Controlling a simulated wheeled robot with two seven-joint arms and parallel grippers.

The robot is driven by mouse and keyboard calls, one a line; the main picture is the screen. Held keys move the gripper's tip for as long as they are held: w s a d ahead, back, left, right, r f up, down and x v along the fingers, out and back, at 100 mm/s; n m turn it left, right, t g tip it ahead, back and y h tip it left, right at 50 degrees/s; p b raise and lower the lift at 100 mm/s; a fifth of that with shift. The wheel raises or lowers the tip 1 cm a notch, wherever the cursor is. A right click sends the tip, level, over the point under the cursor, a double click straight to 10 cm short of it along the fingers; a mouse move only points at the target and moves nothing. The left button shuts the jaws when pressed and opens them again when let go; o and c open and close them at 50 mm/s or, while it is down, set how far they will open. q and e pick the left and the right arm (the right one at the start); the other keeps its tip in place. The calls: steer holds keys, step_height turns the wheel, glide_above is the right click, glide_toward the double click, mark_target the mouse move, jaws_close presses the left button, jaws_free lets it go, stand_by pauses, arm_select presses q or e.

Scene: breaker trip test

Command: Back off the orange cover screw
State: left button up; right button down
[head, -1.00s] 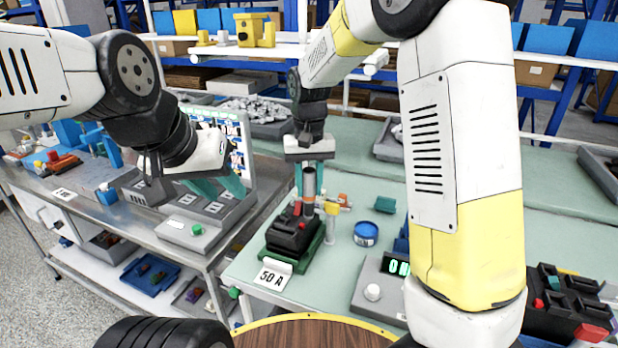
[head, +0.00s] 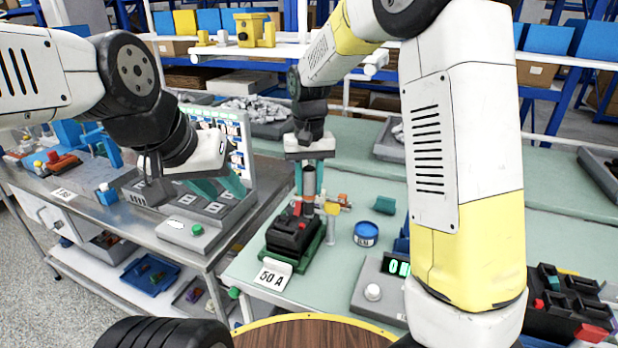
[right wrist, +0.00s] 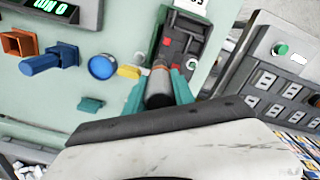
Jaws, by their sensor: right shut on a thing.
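The black breaker (head: 291,236) sits on a green base behind the "50 A" label in the head view. It also shows in the right wrist view (right wrist: 185,42). My right gripper (head: 312,176) points down with its teal fingers shut on a dark grey cylindrical tool (head: 308,181). The tool stands roughly upright over the breaker's right part; its orange band shows in the right wrist view (right wrist: 159,66). I cannot make out the orange cover screw or whether the tool touches it. My left gripper (head: 215,186) is open and empty above the grey console on the left bench.
A blue round tin (head: 366,233) and a yellow-topped post (head: 331,222) stand right of the breaker. A box with a green display (head: 372,290) is nearer the front. A black multi-switch block (head: 565,300) is far right.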

mark_target(309, 169)
steer(key=shift+r, duration=3)
